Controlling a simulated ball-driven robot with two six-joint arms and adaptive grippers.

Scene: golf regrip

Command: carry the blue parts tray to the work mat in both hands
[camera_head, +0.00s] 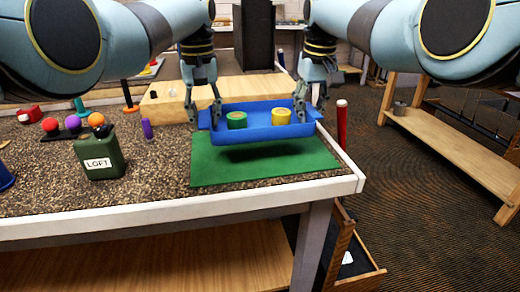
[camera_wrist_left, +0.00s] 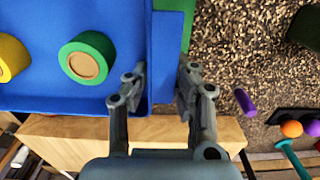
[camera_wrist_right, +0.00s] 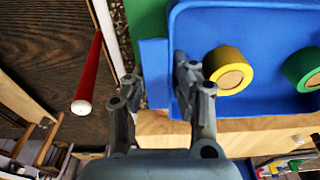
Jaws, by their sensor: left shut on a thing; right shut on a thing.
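The blue parts tray (camera_head: 262,135) is over the far part of the green work mat (camera_head: 240,171) in the head view. My left gripper (camera_head: 206,122) is shut on the tray's left edge; the left wrist view shows the fingers (camera_wrist_left: 158,92) either side of the blue rim (camera_wrist_left: 165,60). My right gripper (camera_head: 309,108) is shut on the tray's right edge, and the right wrist view shows its fingers (camera_wrist_right: 158,92) astride the rim (camera_wrist_right: 155,65).
A dark green container marked LOFT (camera_head: 101,156) stands left of the mat, with coloured balls (camera_head: 73,122) behind it. A purple piece (camera_head: 147,129) lies nearer the mat. A wooden block (camera_head: 165,103) is behind the tray. A red club grip (camera_head: 342,122) stands at the table's right edge.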

